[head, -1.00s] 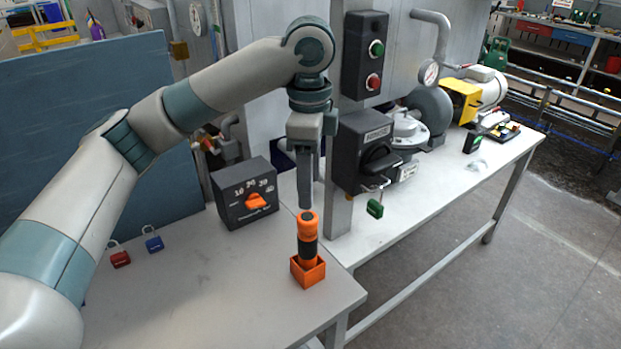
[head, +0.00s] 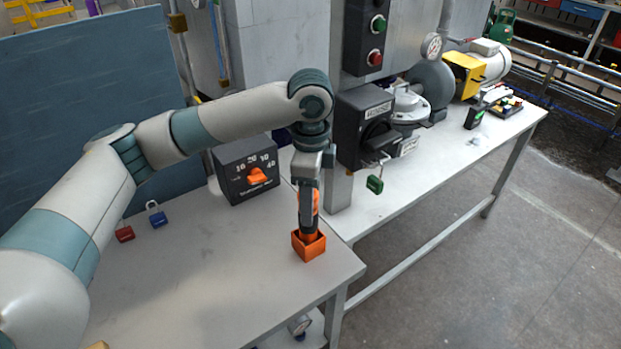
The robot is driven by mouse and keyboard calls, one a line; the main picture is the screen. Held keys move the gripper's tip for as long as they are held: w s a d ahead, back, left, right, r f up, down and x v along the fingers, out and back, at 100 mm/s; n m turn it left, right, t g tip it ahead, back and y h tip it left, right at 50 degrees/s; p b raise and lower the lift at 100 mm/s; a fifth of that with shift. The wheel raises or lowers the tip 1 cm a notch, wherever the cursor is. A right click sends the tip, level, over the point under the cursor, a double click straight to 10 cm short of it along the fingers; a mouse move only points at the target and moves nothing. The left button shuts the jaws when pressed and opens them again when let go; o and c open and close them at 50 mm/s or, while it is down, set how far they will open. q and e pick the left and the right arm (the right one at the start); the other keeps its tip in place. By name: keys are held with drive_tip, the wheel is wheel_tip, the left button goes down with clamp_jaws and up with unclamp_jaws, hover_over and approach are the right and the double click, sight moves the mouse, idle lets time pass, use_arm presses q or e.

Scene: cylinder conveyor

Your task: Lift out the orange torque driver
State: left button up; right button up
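The orange torque driver (head: 316,205) stands upright in a small orange square holder (head: 309,251) near the right edge of the near table. My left gripper (head: 309,222) points straight down over the driver, with its fingers alongside the handle. The fingers hide much of the driver, and I cannot tell whether they are closed on it. The driver's lower end is inside the holder. My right gripper is out of view.
A black dial box (head: 247,171) with an orange knob stands behind the holder. A red padlock (head: 124,234) and a blue padlock (head: 157,217) lie at the left. A black switch box (head: 362,125) stands on the longer bench (head: 420,175) behind. The near table's front is clear.

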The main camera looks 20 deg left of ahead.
use_arm(q)
wheel_tip(320, 180, down, 5)
drive_tip(key=shift+r+p, duration=0.1)
drive_tip(key=shift+p, duration=0.25)
drive_tip(key=shift+f, duration=0.6)
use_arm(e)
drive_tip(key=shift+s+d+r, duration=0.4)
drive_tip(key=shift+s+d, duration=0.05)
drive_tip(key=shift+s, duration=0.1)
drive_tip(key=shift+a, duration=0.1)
